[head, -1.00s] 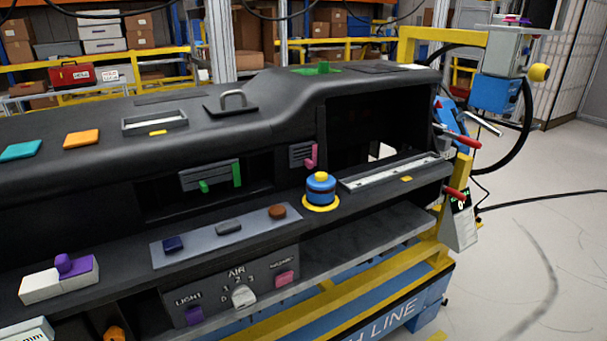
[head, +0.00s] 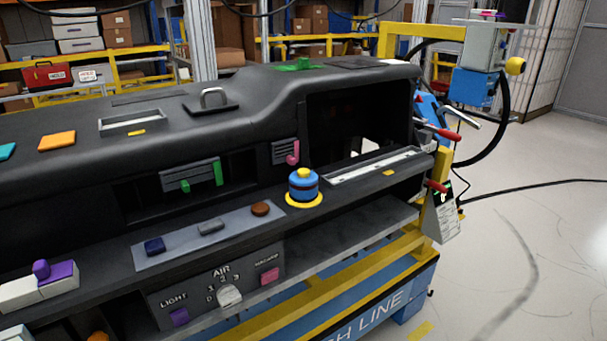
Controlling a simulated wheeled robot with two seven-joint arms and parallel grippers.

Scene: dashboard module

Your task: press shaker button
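No button in the head view carries a label I can read surely as shaker. On the lower front panel (head: 215,285), a pink button (head: 270,276) sits at the right under a small blurred label. A purple button (head: 179,316) sits at the left by the word LIGHT. A white knob (head: 230,296) sits between them under AIR. A blue cylinder (head: 304,187) with a yellow top and yellow base ring stands on the ledge. A purple knob (head: 41,269) rises from a white and purple block at the left. Neither gripper is in view.
A grey strip (head: 185,241) on the ledge carries blue, grey and brown pieces. The black dashboard (head: 60,125) overhangs the ledge from behind. Red-handled clamps (head: 440,133) and a yellow post stand at the right end. The floor (head: 530,240) at the right is open, with a cable across it.

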